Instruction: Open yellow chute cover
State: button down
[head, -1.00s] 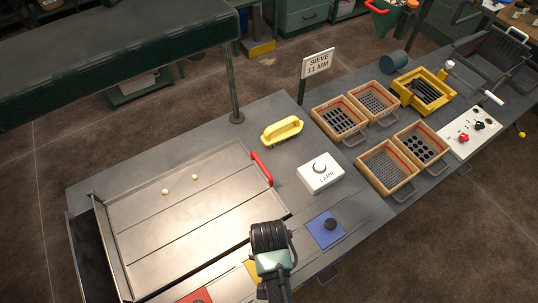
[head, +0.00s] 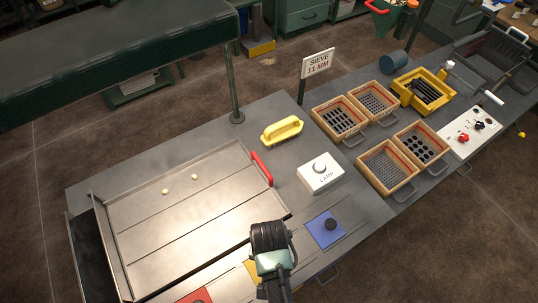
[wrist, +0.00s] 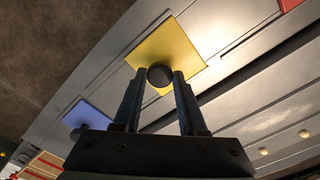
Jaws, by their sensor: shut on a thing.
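The yellow chute cover (wrist: 165,45) is a flat square plate with a round black knob (wrist: 159,76), seen in the wrist view. My gripper (wrist: 158,85) has its two fingers on either side of the knob and is shut on it. In the head view my gripper (head: 272,285) is at the bottom middle, and only a corner of the yellow cover (head: 252,270) shows beside it. The cover lies on the metal table next to the tray; whether its chute is uncovered cannot be told.
A blue cover (head: 325,229) with a black knob lies to the right, a red cover (head: 196,296) to the left. Several sieves (head: 386,167) stand at right.

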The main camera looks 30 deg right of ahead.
jog(key=d, duration=0.8)
jog(key=shift+w+d, duration=0.2)
jog(key=shift+d, duration=0.05)
jog(key=shift+c, duration=2.3)
grip_release()
jog(key=shift+r, duration=0.15)
notch_tip(320, 180, up, 13)
jog(key=shift+b, duration=0.4)
